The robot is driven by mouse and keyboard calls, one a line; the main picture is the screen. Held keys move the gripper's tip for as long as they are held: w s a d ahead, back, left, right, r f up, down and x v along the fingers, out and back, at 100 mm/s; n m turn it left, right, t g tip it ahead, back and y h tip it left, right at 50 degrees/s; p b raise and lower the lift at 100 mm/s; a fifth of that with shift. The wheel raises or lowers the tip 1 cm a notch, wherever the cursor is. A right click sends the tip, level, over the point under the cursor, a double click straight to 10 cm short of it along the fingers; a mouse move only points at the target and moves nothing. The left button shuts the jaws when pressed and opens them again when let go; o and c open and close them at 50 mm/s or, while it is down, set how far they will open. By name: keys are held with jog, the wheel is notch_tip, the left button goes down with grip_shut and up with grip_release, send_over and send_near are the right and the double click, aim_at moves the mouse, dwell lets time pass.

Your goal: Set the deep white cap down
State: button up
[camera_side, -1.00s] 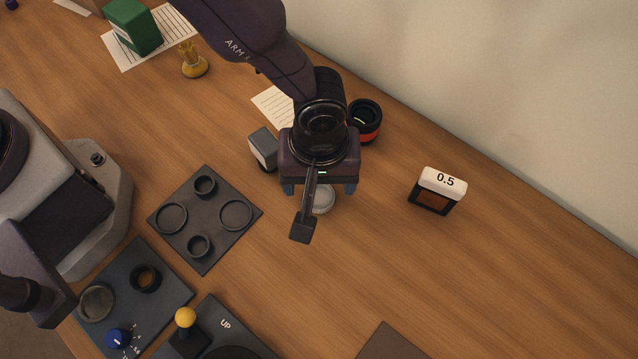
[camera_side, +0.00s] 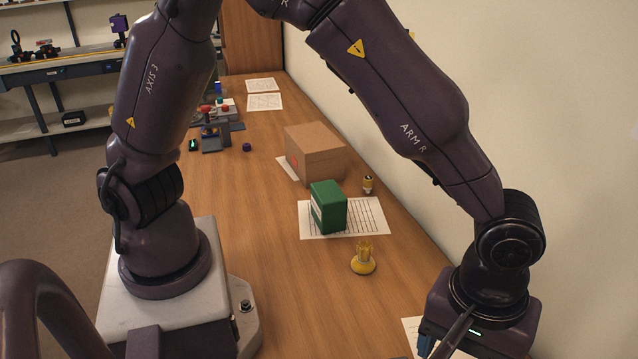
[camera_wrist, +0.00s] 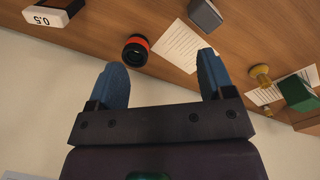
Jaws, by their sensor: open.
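The deep white cap is not clearly in view in either frame now. My gripper (camera_wrist: 161,60) is open in the wrist view, with its two blue fingers wide apart and nothing between them. In the side view my gripper (camera_side: 440,345) is at the lower right, mostly cut off by the bottom edge. The bench right below it is out of frame there, so I cannot tell what lies under it.
The wrist view shows a black lens with an orange ring (camera_wrist: 135,50), a white-topped 0.5 box (camera_wrist: 48,14) and a grey block (camera_wrist: 205,13). In the side view a green box (camera_side: 327,207), a yellow-based piece (camera_side: 363,263) and a cardboard box (camera_side: 315,153) stand on the bench.

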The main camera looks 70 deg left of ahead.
jog(key=s+a+r+m+t, duration=0.1)
jog(key=a+r+m+t, duration=0.15)
jog(key=a+r, duration=1.2)
jog(key=s+a+r+m+t, duration=0.2)
jog(key=s+a+m, duration=0.2)
jog(key=s+a, duration=0.5)
jog(key=a, duration=0.2)
jog(key=shift+s+a+r+y, duration=0.3)
jog(key=shift+s+a+r, duration=0.05)
jog(key=shift+s+a, duration=0.05)
